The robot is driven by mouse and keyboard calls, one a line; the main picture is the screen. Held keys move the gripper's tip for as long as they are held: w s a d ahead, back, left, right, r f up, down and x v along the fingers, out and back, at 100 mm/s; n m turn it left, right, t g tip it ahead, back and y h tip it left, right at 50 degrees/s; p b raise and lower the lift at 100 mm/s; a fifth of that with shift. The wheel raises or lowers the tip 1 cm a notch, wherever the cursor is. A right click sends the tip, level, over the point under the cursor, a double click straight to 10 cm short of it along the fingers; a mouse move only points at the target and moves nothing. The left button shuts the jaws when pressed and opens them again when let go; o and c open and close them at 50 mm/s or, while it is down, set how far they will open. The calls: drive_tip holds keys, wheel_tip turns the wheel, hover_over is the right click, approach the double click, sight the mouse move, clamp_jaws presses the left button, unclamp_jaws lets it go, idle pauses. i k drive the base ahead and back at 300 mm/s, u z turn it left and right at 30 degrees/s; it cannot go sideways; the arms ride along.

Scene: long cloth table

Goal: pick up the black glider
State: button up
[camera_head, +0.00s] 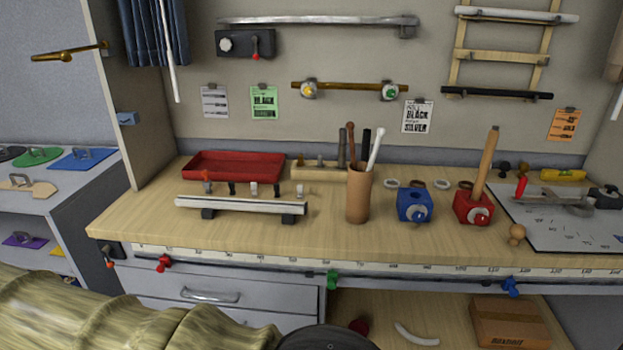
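A row of small gliders or pegs stands along the back of a white rail (240,204) on the wooden bench. One dark, black-looking glider (231,188) is second from the left in that row. My gripper is not in view.
A red tray (232,167) lies behind the row. A brown cup (358,194) of rods stands to its right, then a blue block (414,206) and a red block (472,208). The bench (150,215) is clear left of the rail.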

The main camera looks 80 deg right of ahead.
sight(276, 186)
drive_tip(key=u, duration=0.1)
drive_tip(key=k, duration=0.65)
drive_tip(key=z, duration=1.85)
